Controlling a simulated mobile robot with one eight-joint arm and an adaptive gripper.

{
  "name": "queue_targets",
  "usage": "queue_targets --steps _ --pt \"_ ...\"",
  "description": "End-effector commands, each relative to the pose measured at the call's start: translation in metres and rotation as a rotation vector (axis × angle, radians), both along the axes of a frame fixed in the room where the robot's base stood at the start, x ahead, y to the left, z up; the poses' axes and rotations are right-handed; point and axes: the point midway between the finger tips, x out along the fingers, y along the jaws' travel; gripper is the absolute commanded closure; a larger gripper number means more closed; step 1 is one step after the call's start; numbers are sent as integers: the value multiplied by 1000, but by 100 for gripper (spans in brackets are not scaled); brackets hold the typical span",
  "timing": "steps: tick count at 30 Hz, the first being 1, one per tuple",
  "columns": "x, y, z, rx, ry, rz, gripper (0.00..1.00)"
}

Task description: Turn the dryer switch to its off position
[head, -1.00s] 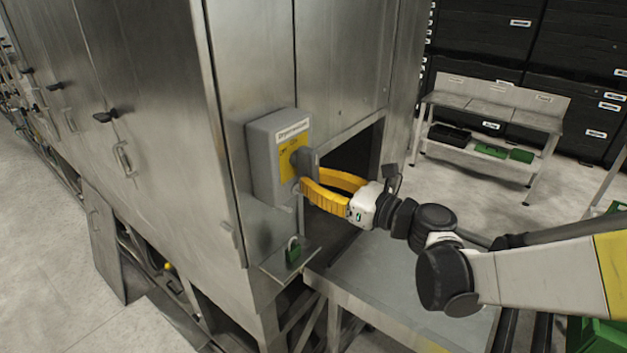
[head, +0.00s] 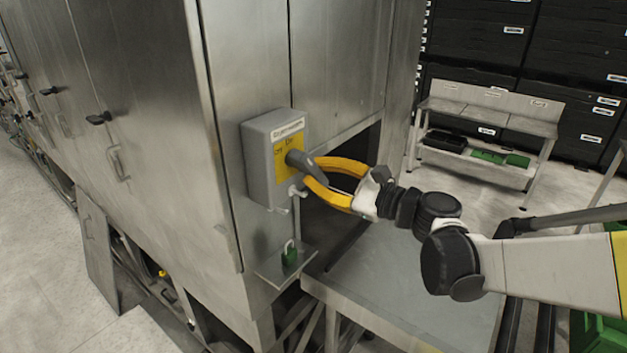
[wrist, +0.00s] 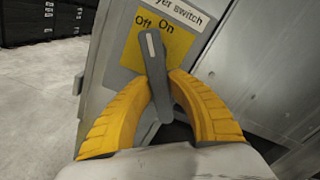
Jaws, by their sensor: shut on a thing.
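The dryer switch is a grey box (head: 258,172) on the corner of the steel machine, with a yellow plate (wrist: 178,47) reading Off at left and On at right. My gripper (head: 314,170) is shut on the handle, with one yellow finger on each side. In the wrist view, the handle passes between the fingertips (wrist: 162,82). The fingers hide part of the handle's sides.
A green padlock (head: 289,254) sits on a small ledge below the box. A dark opening and a steel table (head: 400,280) lie under my arm. A bench (head: 485,130) and black drawers (head: 565,60) stand behind, with clear floor between.

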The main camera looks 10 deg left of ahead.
Motion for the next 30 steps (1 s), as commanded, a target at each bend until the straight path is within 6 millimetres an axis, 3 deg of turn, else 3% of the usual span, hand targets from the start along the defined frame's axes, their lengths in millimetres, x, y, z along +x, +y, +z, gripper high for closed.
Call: queue_targets --steps 18,30 --pt "12 -5 17 -221 -534 -1 100" --pt "14 -6 27 -326 -788 -1 100"
